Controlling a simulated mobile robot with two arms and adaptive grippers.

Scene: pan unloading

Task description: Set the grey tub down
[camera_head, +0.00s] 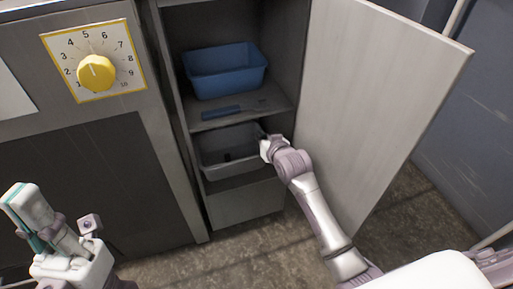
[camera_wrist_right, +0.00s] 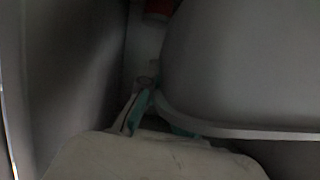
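The grey tub (camera_head: 227,169) is in the lower compartment of the open cabinet in the head view, roughly level, with something small and dark inside. I cannot tell whether its base touches the surface below. My right gripper (camera_head: 266,146) is at the tub's right rim. In the right wrist view, the teal finger pads of the right gripper (camera_wrist_right: 160,118) are at the rim of the tub (camera_wrist_right: 240,70), closed on it. My left gripper (camera_head: 45,220) is at the lower left, away from the tub; its finger gap is not clear.
A blue tub (camera_head: 225,82) stands on the shelf above, with a flat blue item (camera_head: 221,113) in front. The cabinet door (camera_head: 375,85) stands open on the right, close to my right arm. A panel with a yellow dial (camera_head: 96,72) is left. Bare floor (camera_head: 255,245) lies below.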

